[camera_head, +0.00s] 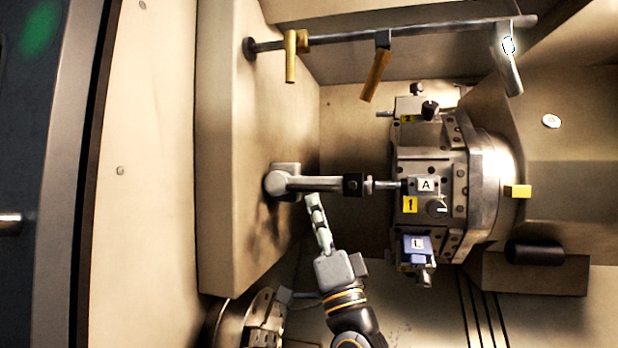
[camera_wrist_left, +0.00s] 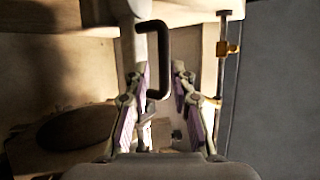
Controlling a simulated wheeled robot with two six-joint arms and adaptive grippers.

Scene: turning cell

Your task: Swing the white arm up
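The white arm (camera_head: 318,184) is a pale grey-white bar in the head view. It lies level, running right from its pivot on the beige wall to a black block and a thin metal rod near the turret. In the left wrist view the arm (camera_wrist_left: 132,45) runs up the picture, with a black U-shaped handle (camera_wrist_left: 165,48) on its right side. My left gripper (camera_head: 315,208) is just below the arm, near its pivot end. In the wrist view its fingers (camera_wrist_left: 161,72) are apart, with the handle's outer bar showing between them; contact is unclear. My right gripper is out of view.
The tool turret (camera_head: 480,185) with several tools stands right of the arm. A metal pipe (camera_head: 430,30) with yellow-handled valves crosses above. A chuck (camera_head: 262,320) sits low at the left. The space between arm and pipe looks clear.

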